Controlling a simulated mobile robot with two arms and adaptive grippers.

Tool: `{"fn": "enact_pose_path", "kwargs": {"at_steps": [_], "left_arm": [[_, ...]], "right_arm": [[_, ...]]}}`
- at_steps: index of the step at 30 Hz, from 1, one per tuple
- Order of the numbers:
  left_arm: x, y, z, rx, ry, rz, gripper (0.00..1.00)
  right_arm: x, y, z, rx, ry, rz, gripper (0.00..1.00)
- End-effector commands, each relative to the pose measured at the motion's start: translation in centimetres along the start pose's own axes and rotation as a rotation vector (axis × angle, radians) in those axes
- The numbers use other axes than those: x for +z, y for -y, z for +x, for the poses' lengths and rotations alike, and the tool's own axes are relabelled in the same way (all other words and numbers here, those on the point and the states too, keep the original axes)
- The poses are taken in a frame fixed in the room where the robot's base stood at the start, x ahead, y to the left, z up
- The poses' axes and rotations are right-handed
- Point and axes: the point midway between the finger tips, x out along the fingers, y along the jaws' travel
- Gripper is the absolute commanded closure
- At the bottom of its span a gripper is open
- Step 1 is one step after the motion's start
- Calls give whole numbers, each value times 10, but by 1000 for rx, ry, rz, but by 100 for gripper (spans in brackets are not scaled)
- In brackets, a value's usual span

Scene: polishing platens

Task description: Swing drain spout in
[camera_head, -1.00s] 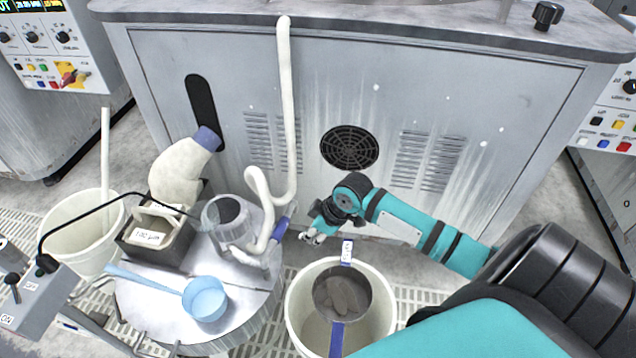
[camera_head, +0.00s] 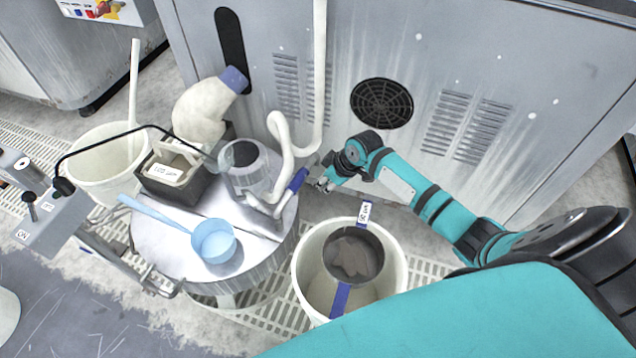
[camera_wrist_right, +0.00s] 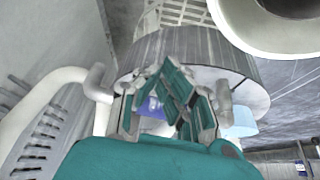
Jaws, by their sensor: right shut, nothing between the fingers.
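A pale tube (camera_head: 319,75) runs down the cabinet front and loops beside the round drum (camera_head: 283,232). A blue sleeve (camera_head: 298,181) and a pale spout-like end (camera_head: 266,206) lie at the drum's right edge; how they join the tube is unclear. A fat beige elbow (camera_head: 200,110) with a blue cuff stands by the black slot. My right gripper (camera_head: 322,185) is shut and empty just right of the blue sleeve; touching or apart is unclear. In the right wrist view, my right gripper (camera_wrist_right: 170,110) faces the drum (camera_wrist_right: 190,52), with blue behind its fingers. My left gripper is out of view.
A white bucket (camera_head: 398,268) holding a sieve pan (camera_head: 368,238) stands below my right arm. Another bucket (camera_head: 98,170) stands left.

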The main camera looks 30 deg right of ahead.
Motion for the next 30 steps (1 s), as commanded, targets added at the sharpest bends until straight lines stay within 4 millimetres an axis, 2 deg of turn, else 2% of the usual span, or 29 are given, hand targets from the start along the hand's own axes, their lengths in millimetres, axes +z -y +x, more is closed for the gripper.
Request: {"fn": "enact_pose_path", "kwargs": {"at_steps": [6, 17, 24, 30], "left_arm": [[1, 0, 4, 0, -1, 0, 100], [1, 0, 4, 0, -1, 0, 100], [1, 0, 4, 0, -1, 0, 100], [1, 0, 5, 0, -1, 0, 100]], "right_arm": [[-15, 1, 6, -2, 5, 1, 100], [-17, 1, 5, -3, 6, -1, 100], [-34, -6, 14, -59, 5, -113, 100], [-37, -6, 16, -79, 4, -150, 100]]}}
